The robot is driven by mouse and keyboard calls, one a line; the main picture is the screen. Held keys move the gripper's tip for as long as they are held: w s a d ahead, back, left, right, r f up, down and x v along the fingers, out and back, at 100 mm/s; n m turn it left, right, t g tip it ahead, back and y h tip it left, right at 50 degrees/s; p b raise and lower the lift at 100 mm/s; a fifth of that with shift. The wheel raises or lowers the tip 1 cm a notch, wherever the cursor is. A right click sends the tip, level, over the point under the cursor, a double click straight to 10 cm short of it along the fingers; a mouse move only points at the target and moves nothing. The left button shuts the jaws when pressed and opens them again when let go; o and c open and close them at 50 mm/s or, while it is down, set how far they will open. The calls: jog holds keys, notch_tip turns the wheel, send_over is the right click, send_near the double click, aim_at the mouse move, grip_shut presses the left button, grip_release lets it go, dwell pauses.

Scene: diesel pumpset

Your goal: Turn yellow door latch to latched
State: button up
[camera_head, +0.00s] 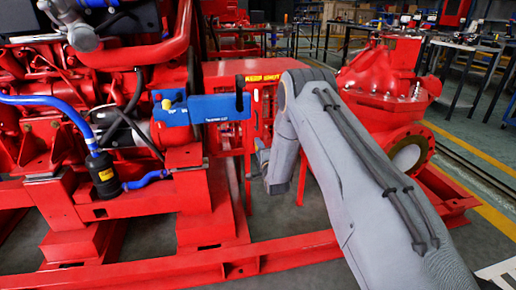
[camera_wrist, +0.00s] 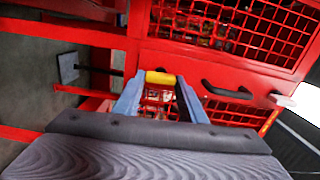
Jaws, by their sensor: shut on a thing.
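The yellow door latch (camera_wrist: 160,77) is a short yellow piece on the red mesh door, in the upper middle of the wrist view. My gripper (camera_wrist: 159,84) has its two blue-grey fingers on either side of the latch and is shut on it. The latch lies crosswise between the fingertips. The red door (camera_wrist: 225,57) has a wire mesh in a solid frame. In the head view my grey arm reaches toward the red mesh enclosure (camera_head: 262,102). There the latch and the fingertips cannot be made out.
A black handle (camera_wrist: 225,92) sits on the door right of the latch. Red frame bars run at left in the wrist view. A blue box (camera_head: 220,107) and the red engine (camera_head: 110,75) stand left of my arm, and a red pump (camera_head: 385,80) stands at right.

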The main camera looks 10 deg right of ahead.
jog(key=shift+m, duration=0.4)
jog(key=o, duration=1.1)
jog(key=shift+c, duration=0.2)
jog(key=s+p, duration=0.2)
jog(key=s, duration=0.6)
jog(key=shift+d, duration=0.2)
jog(key=shift+w, duration=0.1)
